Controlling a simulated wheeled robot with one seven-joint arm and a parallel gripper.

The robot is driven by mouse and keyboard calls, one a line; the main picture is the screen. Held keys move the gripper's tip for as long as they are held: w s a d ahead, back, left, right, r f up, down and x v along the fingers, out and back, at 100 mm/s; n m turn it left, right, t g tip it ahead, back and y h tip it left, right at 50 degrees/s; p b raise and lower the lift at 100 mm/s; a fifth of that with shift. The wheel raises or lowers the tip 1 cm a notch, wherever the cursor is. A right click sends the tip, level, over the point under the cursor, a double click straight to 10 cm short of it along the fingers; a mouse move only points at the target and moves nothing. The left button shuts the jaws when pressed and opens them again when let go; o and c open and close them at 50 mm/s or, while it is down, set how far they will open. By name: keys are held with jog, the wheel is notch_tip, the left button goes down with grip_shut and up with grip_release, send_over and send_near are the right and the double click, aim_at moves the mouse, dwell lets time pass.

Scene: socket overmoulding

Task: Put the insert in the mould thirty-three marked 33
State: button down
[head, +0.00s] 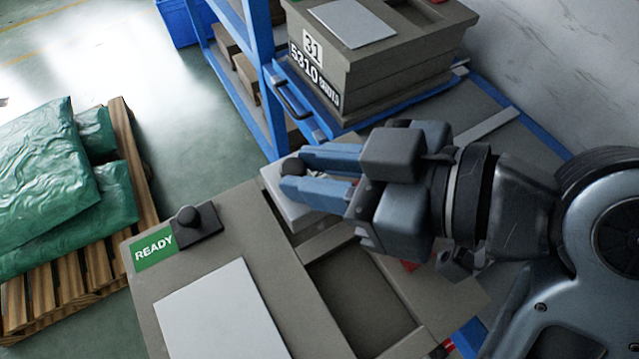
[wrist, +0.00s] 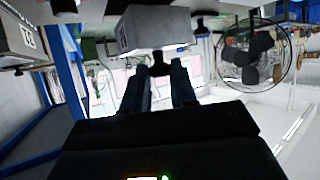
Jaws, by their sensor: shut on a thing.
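My gripper (head: 292,176) is shut on the black round knob (head: 292,167) of a light grey block, which I take to be the insert (head: 285,198). In the wrist view the insert (wrist: 155,28) hangs off the fingertips by its dark knob (wrist: 160,66), with a small mark on its side too blurred to read. In the head view it is beside the grey mould with the READY sign (head: 153,246); I cannot tell if they touch. No number 33 is readable in either view.
A grey mould marked 31 (head: 400,70) stands on a blue rack (head: 262,85) at the back. A dark knobbed piece (head: 193,228) and a pale plate (head: 222,312) are on the READY mould. A dark recess (head: 360,300) lies below my arm. Green sacks (head: 45,185) lie on a pallet at left.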

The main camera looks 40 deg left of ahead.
jog(key=shift+f, duration=1.85)
jog(key=c, duration=0.9)
grip_release()
jog(key=shift+f, duration=0.1)
jog(key=v, duration=1.2)
